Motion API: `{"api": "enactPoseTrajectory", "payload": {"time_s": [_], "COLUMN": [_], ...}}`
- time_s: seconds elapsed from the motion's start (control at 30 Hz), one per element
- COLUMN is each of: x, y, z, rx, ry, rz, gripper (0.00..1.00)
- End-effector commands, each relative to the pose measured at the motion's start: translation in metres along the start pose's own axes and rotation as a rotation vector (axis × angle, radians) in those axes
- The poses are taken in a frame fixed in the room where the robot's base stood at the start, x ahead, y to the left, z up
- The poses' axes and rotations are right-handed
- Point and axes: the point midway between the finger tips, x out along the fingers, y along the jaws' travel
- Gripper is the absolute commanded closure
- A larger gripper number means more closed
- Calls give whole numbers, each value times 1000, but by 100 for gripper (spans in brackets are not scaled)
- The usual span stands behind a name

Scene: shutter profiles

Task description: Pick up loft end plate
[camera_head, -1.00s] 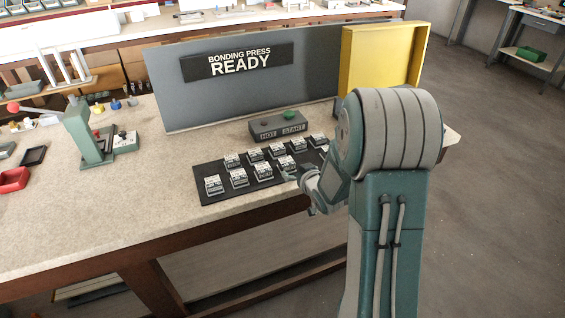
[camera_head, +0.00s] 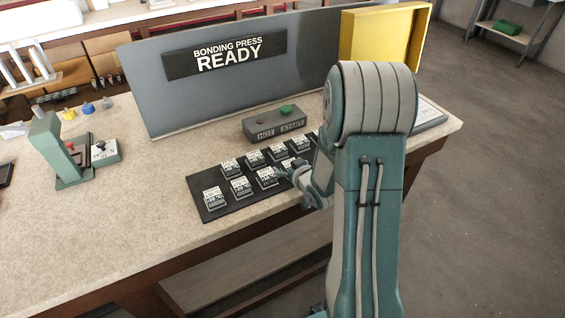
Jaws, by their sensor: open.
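Several small labelled profile pieces stand in two rows on a black mat (camera_head: 217,212) on the bench. One (camera_head: 214,198) is at the front left, with others beside it (camera_head: 241,187) and behind it (camera_head: 231,168). Their labels are too small to read, so I cannot tell which is the loft end plate. My gripper (camera_head: 283,172) is at the right part of the front row, close to a piece (camera_head: 266,177). It is open; I cannot tell whether it touches anything. My arm hides the right end of the mat.
A control box (camera_head: 275,124) with HOT and START labels stands behind the mat. A grey panel reading BONDING PRESS READY (camera_head: 225,55) and a yellow box (camera_head: 385,38) stand at the back. A green press (camera_head: 62,155) is at the left. Bench surface (camera_head: 150,200) left of the mat is clear.

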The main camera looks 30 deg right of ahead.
Motion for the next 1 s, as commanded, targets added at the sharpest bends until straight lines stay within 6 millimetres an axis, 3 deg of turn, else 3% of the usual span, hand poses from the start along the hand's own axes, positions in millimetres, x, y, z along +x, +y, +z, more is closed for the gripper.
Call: {"api": "enactPoseTrajectory", "payload": {"time_s": [0.13,0.3,0.33,0.73,1.0], "x": [0,1,1,0,-9], "y": [1,0,0,-1,0], "z": [0,0,0,-1,-25], "rx": [1,0,0,0,-2], "ry": [0,-1,-1,-2,3], "rz": [0,1,1,-1,1], "gripper": [0,76,83,84,84]}}
